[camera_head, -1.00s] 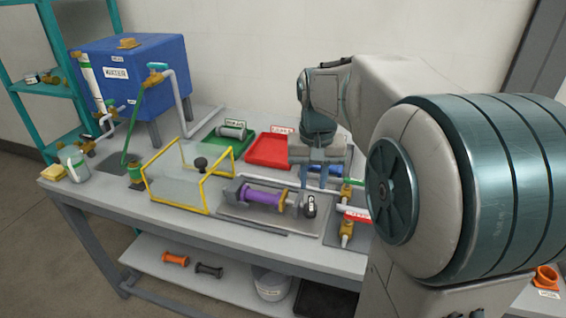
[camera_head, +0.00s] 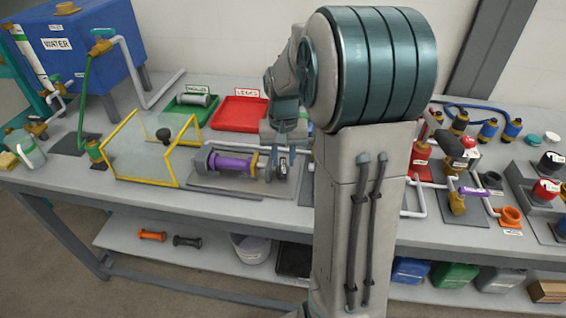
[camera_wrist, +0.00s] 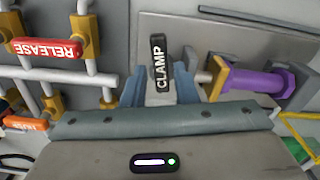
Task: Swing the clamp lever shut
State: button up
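The clamp lever (camera_wrist: 159,62) is a dark handle with a white CLAMP label. It stands beside a purple cylinder (camera_wrist: 258,81) held in a grey and brass fixture; the cylinder also shows in the head view (camera_head: 231,163). My gripper (camera_wrist: 160,88) has its two blue fingers on either side of the lever. Narrow gaps seem to show between the fingers and the lever, so it looks open around it, not closed on it. In the head view my gripper (camera_head: 282,167) is low at the fixture's right end, and the lever is mostly hidden there.
A yellow-framed clear guard (camera_head: 150,183) stands left of the fixture. Red (camera_head: 240,114) and green (camera_head: 187,110) trays lie behind. Pipes with a red RELEASE tag (camera_wrist: 47,48) are close beside my gripper.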

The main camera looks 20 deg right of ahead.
jog(key=shift+f, duration=1.05)
grip_shut()
jog(key=shift+w+a+m, duration=0.15)
jog(key=shift+a+m, duration=0.15)
jog(key=shift+m, duration=0.9)
grip_release()
jog(key=shift+r, duration=0.1)
